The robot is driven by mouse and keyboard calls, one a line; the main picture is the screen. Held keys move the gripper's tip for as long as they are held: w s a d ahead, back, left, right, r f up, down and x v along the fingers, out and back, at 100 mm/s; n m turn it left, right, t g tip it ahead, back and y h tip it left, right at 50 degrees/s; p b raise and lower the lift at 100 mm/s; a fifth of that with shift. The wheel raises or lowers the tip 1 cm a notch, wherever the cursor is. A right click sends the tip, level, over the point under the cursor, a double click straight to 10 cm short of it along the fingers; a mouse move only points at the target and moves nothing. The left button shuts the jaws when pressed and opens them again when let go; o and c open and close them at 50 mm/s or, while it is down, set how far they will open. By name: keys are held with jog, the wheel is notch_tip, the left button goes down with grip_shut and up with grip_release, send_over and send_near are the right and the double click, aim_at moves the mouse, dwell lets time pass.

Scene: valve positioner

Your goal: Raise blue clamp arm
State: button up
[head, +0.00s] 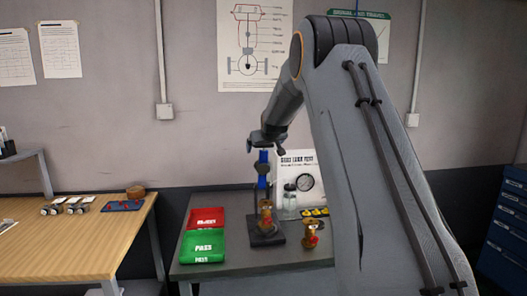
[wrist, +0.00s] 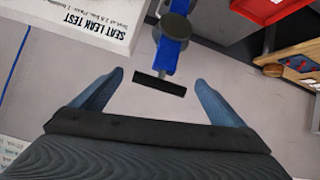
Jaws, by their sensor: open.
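The blue clamp arm (head: 263,157) stands at the top of a dark clamp stand (head: 266,238) on the grey bench. In the wrist view the blue clamp arm (wrist: 167,54) reaches down from the top edge and ends in a black crossbar (wrist: 159,83). My gripper (head: 268,146) is right at the top of the blue arm. In the wrist view my gripper (wrist: 160,80) is open, with one finger on each side of the crossbar and a gap on both sides. A brass valve (head: 266,216) sits in the stand below the clamp.
A red tray (head: 206,218) and a green tray (head: 203,246) lie left of the stand. A second brass valve (head: 310,236) stands to its right. A white seat leak test panel with a gauge (head: 305,182) stands behind. A wooden table (head: 75,245) is at the left.

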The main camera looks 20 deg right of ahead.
jog(key=shift+b+v, duration=0.55)
jog(key=shift+v, duration=1.55)
jog(key=shift+f, duration=0.1)
